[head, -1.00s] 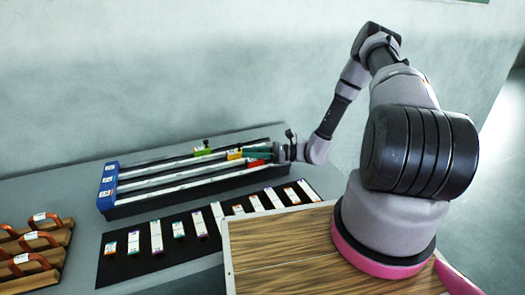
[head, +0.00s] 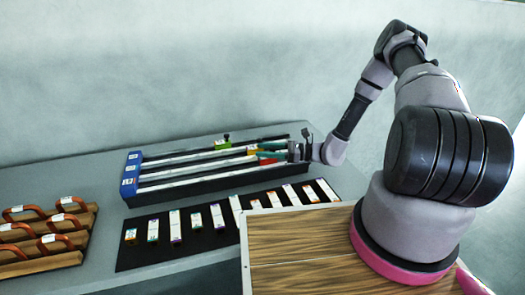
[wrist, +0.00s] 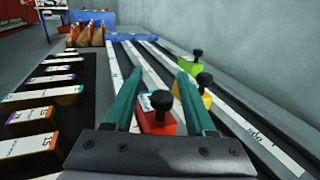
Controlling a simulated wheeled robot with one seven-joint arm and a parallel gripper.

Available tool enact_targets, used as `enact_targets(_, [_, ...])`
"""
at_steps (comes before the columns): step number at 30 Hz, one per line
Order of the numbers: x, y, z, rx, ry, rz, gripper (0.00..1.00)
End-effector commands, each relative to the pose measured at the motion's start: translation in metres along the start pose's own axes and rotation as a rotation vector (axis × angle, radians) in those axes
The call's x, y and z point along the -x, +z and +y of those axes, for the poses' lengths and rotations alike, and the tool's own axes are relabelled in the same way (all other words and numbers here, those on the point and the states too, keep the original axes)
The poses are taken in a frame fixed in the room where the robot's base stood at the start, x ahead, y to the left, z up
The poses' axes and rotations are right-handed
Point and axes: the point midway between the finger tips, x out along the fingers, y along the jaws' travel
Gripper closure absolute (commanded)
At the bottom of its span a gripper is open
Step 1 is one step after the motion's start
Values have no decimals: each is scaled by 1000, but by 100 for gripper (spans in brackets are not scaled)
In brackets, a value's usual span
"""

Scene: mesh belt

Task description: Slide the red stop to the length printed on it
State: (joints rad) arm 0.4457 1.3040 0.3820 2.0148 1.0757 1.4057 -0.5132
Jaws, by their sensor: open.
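The red stop (wrist: 158,122) sits on the nearest rail of a three-rail rack, with a black knob (wrist: 161,101) on top and a white label whose print I cannot read. In the wrist view my gripper (wrist: 160,76) is open, its two green fingers on either side of the red stop and its knob, with visible gaps. In the head view the red stop (head: 268,161) is partly hidden by my gripper (head: 272,153). A yellow stop (wrist: 206,91) and a green stop (wrist: 188,68) sit on the other rails.
Blue blocks (head: 131,175) close the rack's left end. A black mat (head: 190,243) with several labelled white strips lies along the rack's near side. Wooden holders with orange handles (head: 60,222) stand at far left. A wall rises behind.

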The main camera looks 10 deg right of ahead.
Motion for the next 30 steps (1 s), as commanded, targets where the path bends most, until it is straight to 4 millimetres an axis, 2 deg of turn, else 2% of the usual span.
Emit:
enact_targets(9, [62,0,0,-1,-3,0,45])
enact_targets(13, [83,0,0,0,-1,0,45])
enact_targets(18, [97,0,1,0,1,-1,45])
enact_targets(26, [99,0,1,-1,2,-1,45])
enact_targets(27, [99,0,1,-1,2,-1,48])
enact_targets(29, [100,0,1,0,1,0,71])
enact_targets(30, [103,0,0,0,-2,2,87])
